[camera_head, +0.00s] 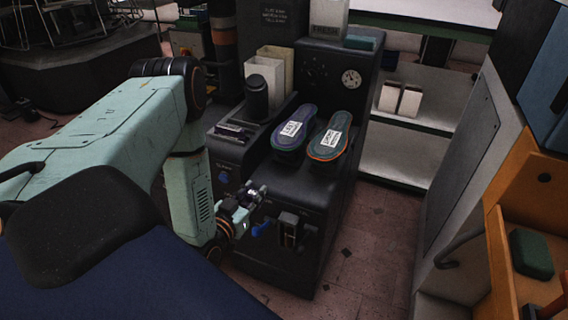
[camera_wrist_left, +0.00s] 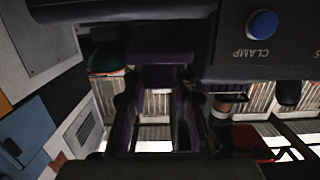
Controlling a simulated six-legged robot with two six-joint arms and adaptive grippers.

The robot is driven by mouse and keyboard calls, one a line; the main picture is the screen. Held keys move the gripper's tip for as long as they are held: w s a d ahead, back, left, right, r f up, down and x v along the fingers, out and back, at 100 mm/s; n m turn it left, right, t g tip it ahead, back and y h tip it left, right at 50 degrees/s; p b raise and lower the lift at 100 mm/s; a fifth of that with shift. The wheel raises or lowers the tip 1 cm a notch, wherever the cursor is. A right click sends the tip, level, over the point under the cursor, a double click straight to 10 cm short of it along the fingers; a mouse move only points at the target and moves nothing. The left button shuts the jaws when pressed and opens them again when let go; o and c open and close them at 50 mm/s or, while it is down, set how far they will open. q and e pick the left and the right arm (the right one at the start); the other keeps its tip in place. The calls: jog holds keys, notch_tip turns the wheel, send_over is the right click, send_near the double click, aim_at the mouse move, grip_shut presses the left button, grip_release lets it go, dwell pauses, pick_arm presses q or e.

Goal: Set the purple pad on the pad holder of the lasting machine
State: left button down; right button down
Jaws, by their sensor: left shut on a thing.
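My left gripper (camera_head: 243,212) is low in front of the black lasting machine (camera_head: 322,185). In the left wrist view a dark purple block, which looks like the purple pad (camera_wrist_left: 160,77), sits between the fingers (camera_wrist_left: 157,110), and the gripper is shut on it. In the head view I cannot make out the pad at the fingertips. A small dark bracket (camera_head: 289,229) on the machine's front, right of the gripper, may be the pad holder. The gripper looks apart from it. My right gripper is not in view.
Two labelled shoe-sole shapes (camera_head: 294,128) (camera_head: 329,136) lie on the machine. A blue button marked CLAMP (camera_wrist_left: 262,24) is close by in the wrist view. A blue part (camera_head: 261,228) is beside the gripper. Open floor (camera_head: 375,240) lies right of the machine, before an orange cabinet (camera_head: 500,265).

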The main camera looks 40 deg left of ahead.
pick_arm(q)
jog(key=b, duration=0.2)
send_over(275, 176)
jog(key=f+v, duration=0.1)
jog(key=v, duration=0.4)
jog(key=shift+w+a, duration=0.1)
jog(key=shift+w+a+r, duration=0.1)
jog(key=shift+w+r, duration=0.05)
jog(key=shift+w, duration=0.45)
jog(key=b+x, duration=0.1)
jog(key=x, duration=0.2)
jog(key=shift+w+a+f+b, duration=0.1)
jog(key=shift+w+f+b, duration=0.2)
jog(key=shift+w+b, duration=0.1)
jog(key=shift+s+f, duration=0.1)
jog(key=shift+f, duration=0.2)
jog(key=shift+f, duration=0.1)
jog(key=c, duration=1.1)
grip_release()
